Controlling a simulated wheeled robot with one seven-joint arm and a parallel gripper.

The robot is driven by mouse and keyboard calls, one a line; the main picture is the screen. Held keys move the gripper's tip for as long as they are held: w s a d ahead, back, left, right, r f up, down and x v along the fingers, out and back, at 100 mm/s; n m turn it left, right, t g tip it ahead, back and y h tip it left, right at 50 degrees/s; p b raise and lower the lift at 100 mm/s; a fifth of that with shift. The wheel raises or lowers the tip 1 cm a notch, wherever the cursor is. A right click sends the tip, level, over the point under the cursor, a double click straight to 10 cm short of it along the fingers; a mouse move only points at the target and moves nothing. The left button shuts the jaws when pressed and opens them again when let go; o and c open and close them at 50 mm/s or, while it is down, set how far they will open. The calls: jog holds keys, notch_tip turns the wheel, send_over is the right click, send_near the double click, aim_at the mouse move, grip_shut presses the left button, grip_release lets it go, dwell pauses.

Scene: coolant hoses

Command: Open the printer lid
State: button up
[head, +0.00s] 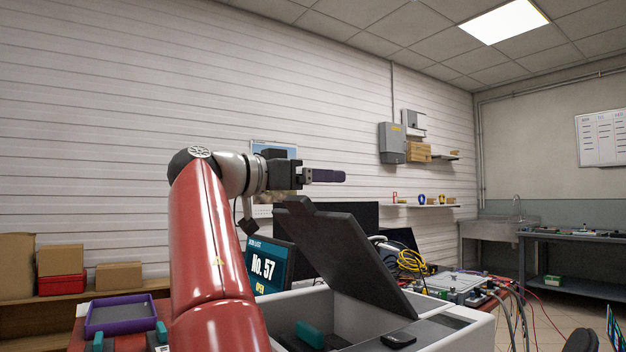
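The printer (466,336) is a light grey box at the bottom centre of the head view. Its dark lid (352,262) stands raised and tilted, with its upper end to the left, and the inside of the box shows beneath it. My gripper (328,176) is above the lid's upper end, apart from it, with its dark fingers pointing right. The fingers overlap side-on, so their gap cannot be seen. Nothing shows held in them.
Teal items (310,333) sit inside the printer. A screen reading "No. 57" (268,268) stands behind it. A purple tray (120,314) lies at the left. Yellow cable (411,262) and equipment (452,286) crowd the right. The air above and right of my gripper is clear.

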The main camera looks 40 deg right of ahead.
jog(key=shift+a, duration=0.1)
jog(key=a, duration=0.7)
jog(key=shift+w+a, duration=0.2)
jog(key=shift+a, duration=0.15)
jog(key=shift+s, duration=0.1)
